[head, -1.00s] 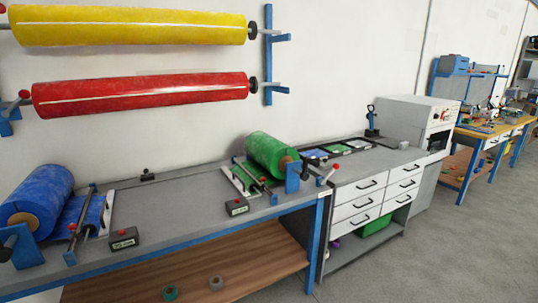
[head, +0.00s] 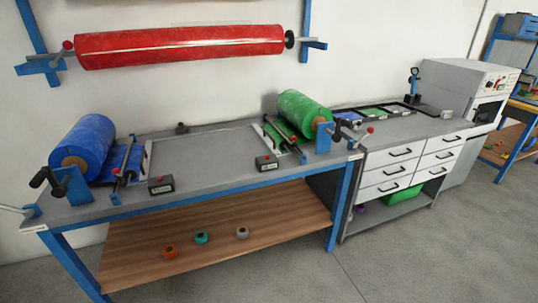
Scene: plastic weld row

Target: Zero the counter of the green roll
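The green roll (head: 303,113) sits in its blue holder at the right part of the long grey bench. A small dark counter box (head: 266,163) with a red button on top stands at the bench's front edge, just left of the green roll's rail. Its display is too small to read. A similar counter box (head: 161,185) stands by the blue roll (head: 84,145) at the left. Neither of my grippers shows in the head view.
The grey bench (head: 205,158) has a clear middle. Its wooden lower shelf (head: 205,218) holds several tape rolls. A white drawer cabinet (head: 400,172) adjoins at the right. A red roll (head: 180,46) hangs on the wall. The floor (head: 430,260) in front is free.

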